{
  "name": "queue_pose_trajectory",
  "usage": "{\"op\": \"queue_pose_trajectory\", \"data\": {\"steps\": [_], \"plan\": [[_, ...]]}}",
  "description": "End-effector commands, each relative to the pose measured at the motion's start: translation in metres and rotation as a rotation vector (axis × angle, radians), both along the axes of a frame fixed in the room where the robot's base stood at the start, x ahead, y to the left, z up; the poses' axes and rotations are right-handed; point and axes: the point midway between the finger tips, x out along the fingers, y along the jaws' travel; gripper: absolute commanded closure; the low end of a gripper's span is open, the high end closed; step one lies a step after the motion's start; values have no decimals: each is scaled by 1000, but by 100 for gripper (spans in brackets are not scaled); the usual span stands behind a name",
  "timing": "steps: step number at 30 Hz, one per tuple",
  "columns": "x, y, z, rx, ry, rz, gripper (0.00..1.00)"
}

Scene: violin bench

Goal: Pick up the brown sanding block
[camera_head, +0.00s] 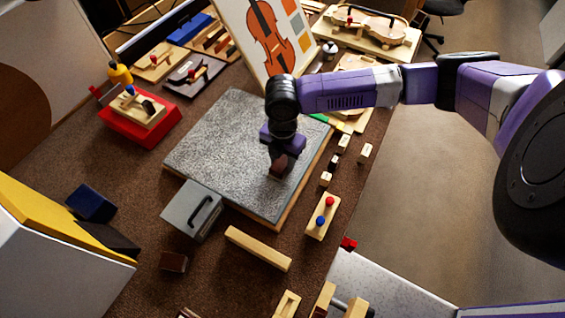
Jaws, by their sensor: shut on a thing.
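My gripper (282,150), purple and black, points down over the right part of a grey speckled slab (225,140). It is shut on a small brown block (278,168), which looks like the brown sanding block. The block's upper part is hidden by my gripper. I cannot tell whether its underside touches the slab or hangs just above it. Another small dark brown block (173,262) lies on the brown bench top at the front left, apart from my gripper.
A grey box with a black handle (192,210) stands at the slab's front left corner. A wooden bar (258,248) and a piece with red and blue knobs (322,216) lie in front. A violin picture board (266,38) stands behind. A red tray (140,128) is left.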

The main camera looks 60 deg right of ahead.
Motion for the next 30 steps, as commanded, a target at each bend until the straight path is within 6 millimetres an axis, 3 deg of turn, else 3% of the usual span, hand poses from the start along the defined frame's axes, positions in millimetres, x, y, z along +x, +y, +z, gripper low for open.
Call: {"op": "queue_pose_trajectory", "data": {"steps": [8, 14, 20, 30], "plan": [[0, 0, 2, 0, -1, 0, 100], [1, -1, 18, -1, -2, 1, 100], [1, -1, 57, -3, -3, 2, 100], [0, 0, 149, -3, -3, 2, 100]]}}
